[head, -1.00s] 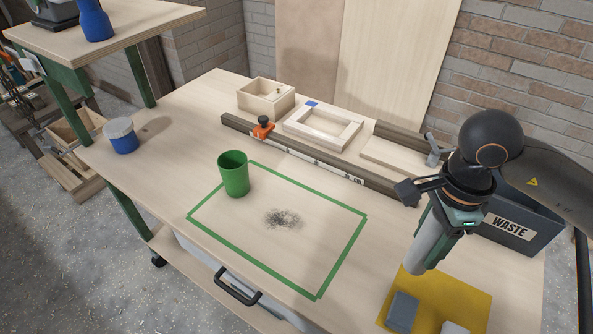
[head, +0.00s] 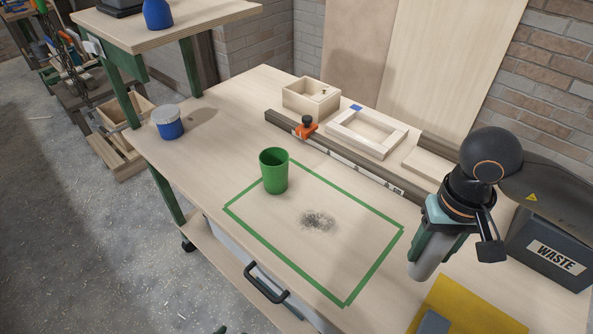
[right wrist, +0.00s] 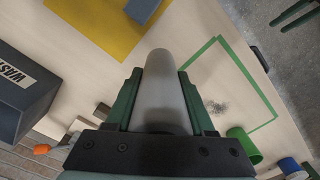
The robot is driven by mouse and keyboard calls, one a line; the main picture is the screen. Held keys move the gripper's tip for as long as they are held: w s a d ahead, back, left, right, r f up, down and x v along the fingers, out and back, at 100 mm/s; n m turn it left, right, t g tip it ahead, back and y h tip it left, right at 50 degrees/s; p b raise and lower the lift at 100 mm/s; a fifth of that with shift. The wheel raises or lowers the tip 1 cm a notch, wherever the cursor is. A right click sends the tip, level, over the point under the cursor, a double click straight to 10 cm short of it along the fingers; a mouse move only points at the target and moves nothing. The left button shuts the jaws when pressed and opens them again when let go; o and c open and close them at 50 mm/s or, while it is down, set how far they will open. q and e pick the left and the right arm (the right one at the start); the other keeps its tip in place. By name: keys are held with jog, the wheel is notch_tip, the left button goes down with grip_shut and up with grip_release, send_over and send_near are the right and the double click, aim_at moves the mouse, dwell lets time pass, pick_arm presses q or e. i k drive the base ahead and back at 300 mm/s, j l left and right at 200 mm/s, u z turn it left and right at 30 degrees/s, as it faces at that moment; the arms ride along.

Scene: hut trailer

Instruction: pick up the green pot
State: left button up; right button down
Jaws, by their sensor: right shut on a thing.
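The green pot (head: 274,172) is an open, upright cup on the workbench. It stands at the far left part of a green-taped rectangle (head: 375,274). In the right wrist view the green pot (right wrist: 243,145) shows at the lower right, well apart from my fingers. My right gripper (head: 435,246) is to the right of the pot, above the bench. It is shut on a smooth grey cylinder (head: 428,262), which also shows between the fingers in the right wrist view (right wrist: 166,92). My left gripper is not in view.
Dark dust (head: 318,220) lies inside the taped rectangle. A blue pot (head: 168,122) stands at the left bench edge. A rail with an orange clamp (head: 306,128) and a wooden frame (head: 367,134) lie behind. A WASTE bin (head: 553,245) and yellow mat (head: 470,309) are at right.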

aim_at(273, 161)
jog(key=i+j, duration=0.15)
jog(key=j, duration=0.2)
jog(key=i+j, duration=0.15)
jog(key=j, duration=0.2)
jog(key=i+j, duration=0.1)
jog(key=j, duration=0.3)
jog(key=i+j, duration=0.15)
jog(key=j, duration=0.2)
jog(key=i+j+z, duration=0.15)
jog(key=j, duration=0.2)
jog(key=j+z, duration=0.15)
jog(key=j, duration=0.15)
jog(key=z, duration=0.95)
jog(key=i+j, duration=0.05)
